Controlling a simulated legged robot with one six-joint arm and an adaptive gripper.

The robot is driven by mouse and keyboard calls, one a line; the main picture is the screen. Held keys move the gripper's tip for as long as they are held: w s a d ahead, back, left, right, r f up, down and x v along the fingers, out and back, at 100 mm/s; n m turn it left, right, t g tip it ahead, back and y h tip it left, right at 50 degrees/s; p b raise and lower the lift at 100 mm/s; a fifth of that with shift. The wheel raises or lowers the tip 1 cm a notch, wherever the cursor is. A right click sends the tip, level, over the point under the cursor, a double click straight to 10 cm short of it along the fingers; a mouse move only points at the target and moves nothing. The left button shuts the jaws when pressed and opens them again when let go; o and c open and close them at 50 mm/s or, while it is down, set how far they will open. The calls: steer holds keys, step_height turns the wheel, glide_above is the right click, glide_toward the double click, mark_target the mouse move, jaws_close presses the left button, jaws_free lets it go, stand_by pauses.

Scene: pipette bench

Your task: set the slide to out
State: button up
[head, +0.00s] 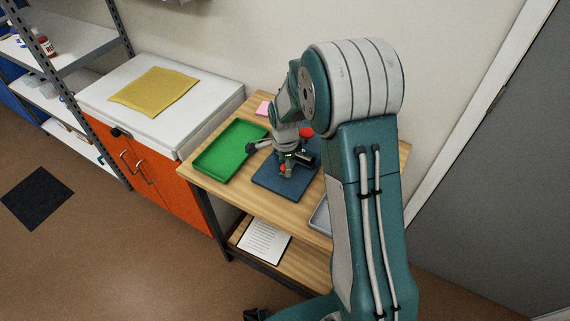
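My gripper (287,164) points down over a dark blue mat (268,183) on the wooden bench. A small dark device with red-orange parts (283,168) shows at the gripper on the mat. Another red part (306,132) shows just behind the gripper, beside my arm. I cannot make out which part is the slide, or its position. My arm and gripper hide much of this spot. I cannot tell whether the fingers are open, shut or touching anything.
A green tray (202,167) lies left of the mat. A grey tray (319,219) is partly behind my arm. A pink pad (263,108) lies at the back. A white-topped orange cabinet (165,178) adjoins the bench at left. Paper (263,242) lies on the lower shelf.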

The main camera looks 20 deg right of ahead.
jaws_close()
steer(key=s+a, duration=0.8)
steer(key=shift+a, duration=0.2)
steer(key=shift+d, duration=0.1)
steer(key=shift+s, duration=0.1)
steer(key=shift+c, duration=0.8)
jaws_free()
steer(key=shift+o, duration=1.1)
steer(key=shift+a, duration=0.3)
steer(key=shift+d, duration=0.1)
